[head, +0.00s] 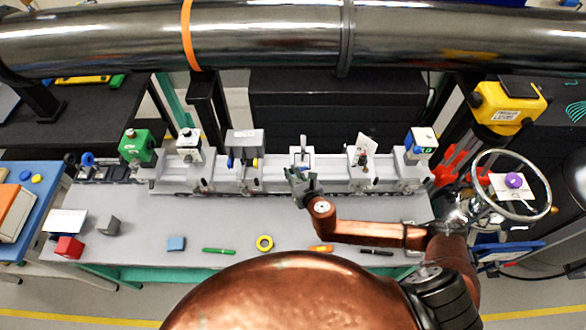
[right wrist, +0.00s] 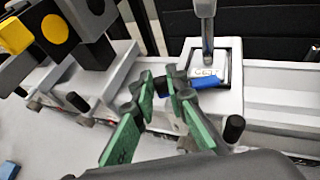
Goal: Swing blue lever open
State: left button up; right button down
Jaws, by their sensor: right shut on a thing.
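The blue lever (right wrist: 207,84) lies across the front of a white rail carriage (right wrist: 228,101) in the right wrist view. Its left end passes behind my right gripper (right wrist: 164,82), whose green-padded fingers are shut on it with a gap between them. In the head view my right gripper (head: 300,178) is at the front of the same carriage (head: 302,159), near the middle of the rail, and hides the lever there. My left gripper is not in view.
Neighbouring carriages carry a grey box (head: 245,143) and a white tilted card (head: 364,149). A handwheel (head: 511,152) stands at the right. A large pipe (head: 270,35) crosses the top.

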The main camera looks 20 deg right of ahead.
jog(key=h, duration=0.1)
jog(key=m+h+p, duration=0.1)
jog(key=m+p, duration=0.1)
jog(key=shift+w+a+r+h, duration=0.2)
jog(key=shift+w+a+h, duration=0.1)
jog(key=shift+h, duration=0.1)
jog(key=shift+w+f+m+h+p, duration=0.1)
jog(key=shift+w+m+h+p, duration=0.1)
jog(key=shift+m+h+p, duration=0.45)
jog(key=shift+w+f+m+h+p, duration=0.1)
jog(key=shift+w+m+h+p, duration=0.05)
jog(key=shift+m+h+p, duration=0.45)
jog(key=shift+m+h, duration=0.25)
jog(key=c, duration=1.9)
grip_release()
jog(key=shift+c, duration=0.2)
jog(key=v, duration=1.2)
